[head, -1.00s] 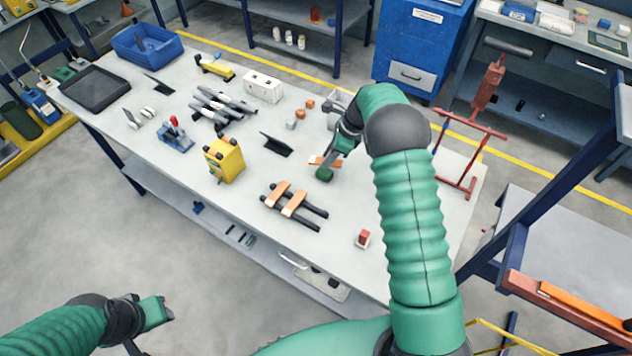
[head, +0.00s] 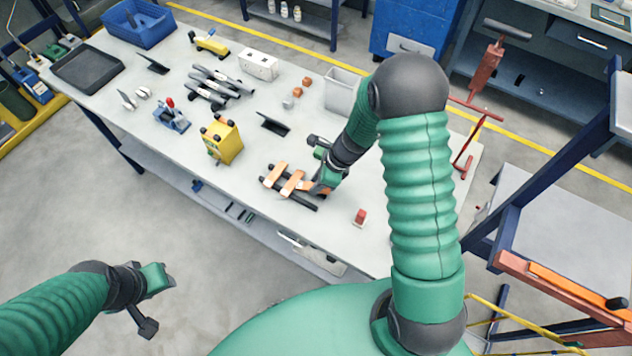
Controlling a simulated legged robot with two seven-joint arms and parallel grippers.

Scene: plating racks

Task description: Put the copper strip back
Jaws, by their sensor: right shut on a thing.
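A dark plating rack (head: 308,205) with two parallel bars lies on the pale workbench. Two copper strips lie across its bars, one at the left (head: 275,174) and one beside it (head: 291,183). My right gripper (head: 320,184) is shut on a third copper strip (head: 314,188) at the right end of the rack. The gripper partly hides this strip, and I cannot tell whether it touches the bars. My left gripper (head: 158,302) is open and empty, low at the left, off the bench over the floor.
A yellow box (head: 223,142) and a black angled stand (head: 273,124) are behind the rack. A small red-and-white block (head: 360,217) lies to its right. A grey bin (head: 342,91) and a red frame stand (head: 487,85) are farther back. The bench front is mostly clear.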

